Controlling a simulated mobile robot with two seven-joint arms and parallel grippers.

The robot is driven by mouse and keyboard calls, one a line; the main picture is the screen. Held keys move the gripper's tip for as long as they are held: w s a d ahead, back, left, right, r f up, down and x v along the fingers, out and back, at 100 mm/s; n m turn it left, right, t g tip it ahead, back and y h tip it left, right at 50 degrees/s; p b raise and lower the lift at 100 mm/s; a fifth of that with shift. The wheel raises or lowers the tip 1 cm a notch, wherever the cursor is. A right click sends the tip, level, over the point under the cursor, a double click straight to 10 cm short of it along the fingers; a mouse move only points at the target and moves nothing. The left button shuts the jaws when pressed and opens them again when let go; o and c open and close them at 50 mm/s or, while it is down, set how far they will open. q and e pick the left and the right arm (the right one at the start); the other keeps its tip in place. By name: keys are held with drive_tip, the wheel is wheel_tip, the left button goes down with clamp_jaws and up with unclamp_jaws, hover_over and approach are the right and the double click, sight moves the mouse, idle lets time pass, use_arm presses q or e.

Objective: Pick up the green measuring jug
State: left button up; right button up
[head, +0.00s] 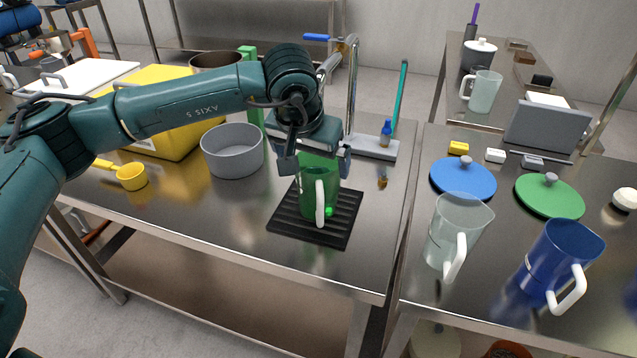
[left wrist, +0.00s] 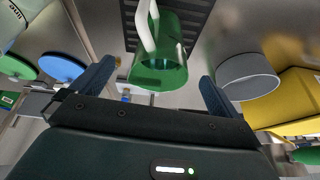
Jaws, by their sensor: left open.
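The green measuring jug (head: 316,192) stands upright on a black ribbed mat (head: 341,224) on the left steel table. Its white handle faces the front. My left gripper (head: 314,165) is open above the jug, pointing down, and its fingers hide part of the jug's upper part. In the left wrist view, the jug (left wrist: 165,62) with its white handle shows beyond and between the two spread blue fingertips of the gripper (left wrist: 158,85). I cannot tell from these views whether a finger touches the jug. My right gripper is not in view.
A grey round pan (head: 232,152) stands left of the mat, with a yellow box (head: 165,143) behind it. A clear jug (head: 456,229) and a blue jug (head: 560,258) stand on the right table. The table front beside the mat is clear.

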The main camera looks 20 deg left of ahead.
sight(314, 167)
use_arm(q)
drive_tip(key=p+x, duration=0.1)
drive_tip(key=x, duration=0.6)
drive_tip(key=shift+w+a+f, duration=0.15)
drive_tip(key=shift+w+f, duration=0.05)
drive_tip(key=shift+f, duration=0.05)
drive_tip(key=shift+c, duration=0.2)
drive_tip(key=c, duration=1.2)
drive_tip(key=shift+r, duration=0.15)
drive_tip(key=shift+c, duration=1.2)
drive_tip(key=shift+r, duration=0.2)
